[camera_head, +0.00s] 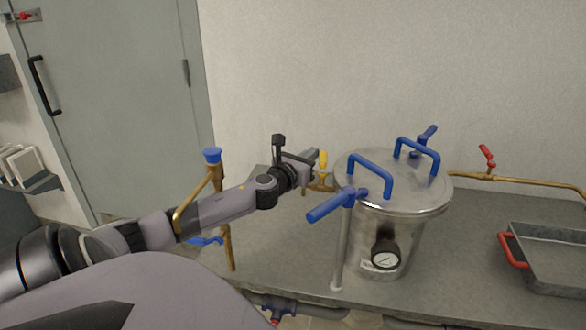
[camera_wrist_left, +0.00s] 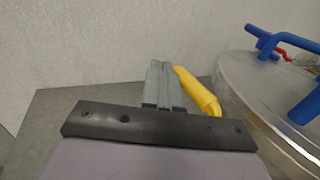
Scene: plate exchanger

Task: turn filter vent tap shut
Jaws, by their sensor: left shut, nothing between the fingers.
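The vent tap has a yellow lever (camera_head: 323,160) on a brass body (camera_head: 322,183), at the left side of the steel filter vessel (camera_head: 392,228). The lever stands roughly upright in the head view. My left gripper (camera_head: 313,154) is shut with nothing between its fingers, just left of the lever. In the left wrist view the shut grey fingers (camera_wrist_left: 160,82) are beside the yellow lever (camera_wrist_left: 198,92), which slants down to the right. I cannot tell whether fingers and lever touch. The tap's brass body is hidden in the wrist view. My right gripper is not in view.
The vessel lid carries blue handles (camera_head: 370,172) and blue clamp levers (camera_head: 336,205). A brass pipe with a blue cap (camera_head: 212,156) stands left, near my forearm. A red-handled tap (camera_head: 487,155) and a grey tray (camera_head: 560,262) are right. The wall (camera_head: 300,60) is behind.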

